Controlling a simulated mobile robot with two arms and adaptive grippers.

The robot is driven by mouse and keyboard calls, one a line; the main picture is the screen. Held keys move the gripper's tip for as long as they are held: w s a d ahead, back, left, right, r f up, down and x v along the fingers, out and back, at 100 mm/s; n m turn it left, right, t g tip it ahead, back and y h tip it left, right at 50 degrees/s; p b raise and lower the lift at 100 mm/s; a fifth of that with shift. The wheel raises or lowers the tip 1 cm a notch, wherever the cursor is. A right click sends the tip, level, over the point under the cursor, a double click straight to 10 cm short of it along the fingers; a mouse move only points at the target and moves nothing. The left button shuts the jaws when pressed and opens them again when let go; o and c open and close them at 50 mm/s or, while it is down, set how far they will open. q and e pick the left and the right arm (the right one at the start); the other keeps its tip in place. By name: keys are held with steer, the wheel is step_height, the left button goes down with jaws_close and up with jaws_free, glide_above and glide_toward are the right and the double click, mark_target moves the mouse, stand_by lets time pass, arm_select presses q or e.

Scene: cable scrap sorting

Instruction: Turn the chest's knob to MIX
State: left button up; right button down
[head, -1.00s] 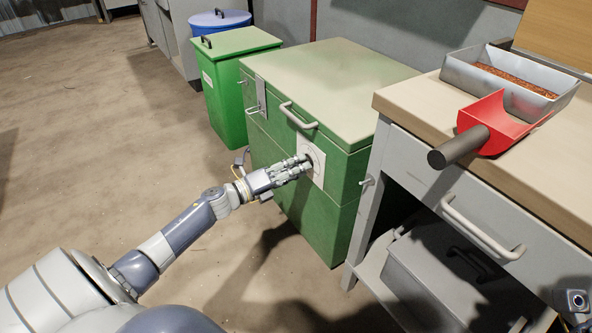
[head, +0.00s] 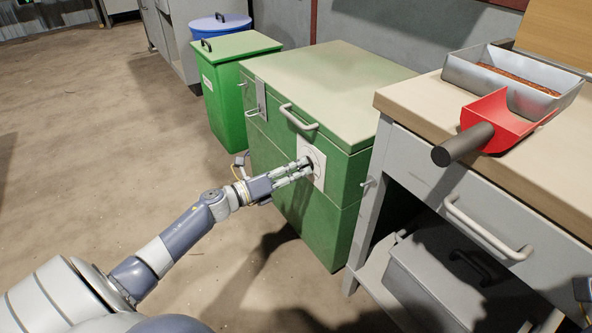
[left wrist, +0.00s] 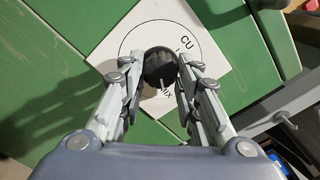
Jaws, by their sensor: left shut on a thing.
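The green chest (head: 285,225) stands left of the workbench, with its lid shut. A white square dial plate (head: 318,180) is on its front. In the left wrist view the plate (left wrist: 107,48) carries a round black knob (left wrist: 160,66) with a pale mark toward the bottom of the picture, beside the partly hidden MIX lettering. The CU lettering is to the knob's upper right. My left gripper (head: 306,169) is shut on the knob, one finger on each side; its fingers also show in the left wrist view (left wrist: 159,75).
A light handle (head: 298,117) sticks out above the plate. The workbench (head: 388,100) is close on the right, with a red scoop (head: 497,118) and a metal tray (head: 560,100) on top. A green bin (head: 222,105) stands behind the chest. The floor at left is clear.

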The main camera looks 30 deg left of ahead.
arm_select(q)
steer(key=o, duration=1.1)
steer(key=shift+d+f, duration=0.1)
steer(key=v, duration=1.2)
